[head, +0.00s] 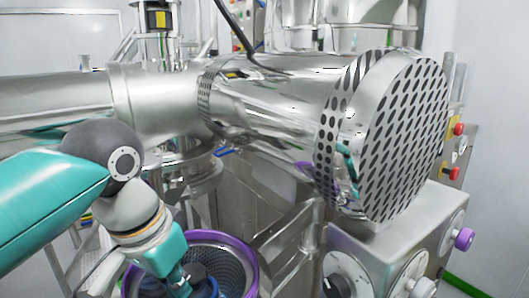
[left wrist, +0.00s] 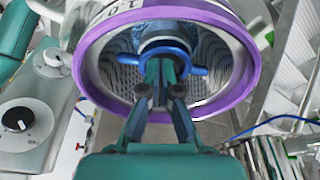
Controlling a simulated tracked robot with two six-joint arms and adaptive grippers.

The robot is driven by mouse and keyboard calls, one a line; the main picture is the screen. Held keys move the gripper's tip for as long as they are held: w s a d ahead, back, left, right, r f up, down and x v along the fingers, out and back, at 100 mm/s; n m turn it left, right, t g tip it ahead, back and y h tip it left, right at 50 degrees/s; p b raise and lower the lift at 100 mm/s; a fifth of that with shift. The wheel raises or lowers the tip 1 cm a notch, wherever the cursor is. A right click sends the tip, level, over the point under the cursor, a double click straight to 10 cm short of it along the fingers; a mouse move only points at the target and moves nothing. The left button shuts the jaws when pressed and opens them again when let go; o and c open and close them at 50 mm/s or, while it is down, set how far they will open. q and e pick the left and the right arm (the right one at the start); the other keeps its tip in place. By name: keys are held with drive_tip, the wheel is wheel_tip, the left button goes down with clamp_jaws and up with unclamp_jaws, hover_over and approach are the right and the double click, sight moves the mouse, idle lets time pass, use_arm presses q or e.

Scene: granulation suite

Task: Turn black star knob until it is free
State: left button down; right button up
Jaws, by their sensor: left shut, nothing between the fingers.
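My left gripper (head: 183,287) is low in the head view, over a purple-rimmed drum (head: 253,262) with a perforated inner wall. In the left wrist view, the fingers (left wrist: 165,68) are together and empty, pointing into the drum (left wrist: 247,75). A blue part with side handles (left wrist: 198,70) is at the fingertips, centred in the drum. Whether the fingers touch it, I cannot tell. A dark part (head: 199,271) shows beside the gripper in the head view. It may be the black star knob, but its shape is unclear. My right gripper is not in view.
A steel cylinder with a perforated end (head: 405,140) crosses above and to the right. A control panel (head: 370,245) with dials and a purple knob (head: 464,239) stands right. A black dial with a white pointer (left wrist: 17,118) shows at the left wrist view's left.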

use_arm(q)
drive_tip(key=shift+s+d, duration=0.1)
drive_tip(key=shift+d, duration=0.35)
drive_tip(key=shift+s, duration=0.15)
wheel_tip(320, 180, up, 6)
drive_tip(key=p, duration=0.6)
drive_tip(key=shift+s+p, duration=0.25)
drive_tip(key=shift+p, duration=0.1)
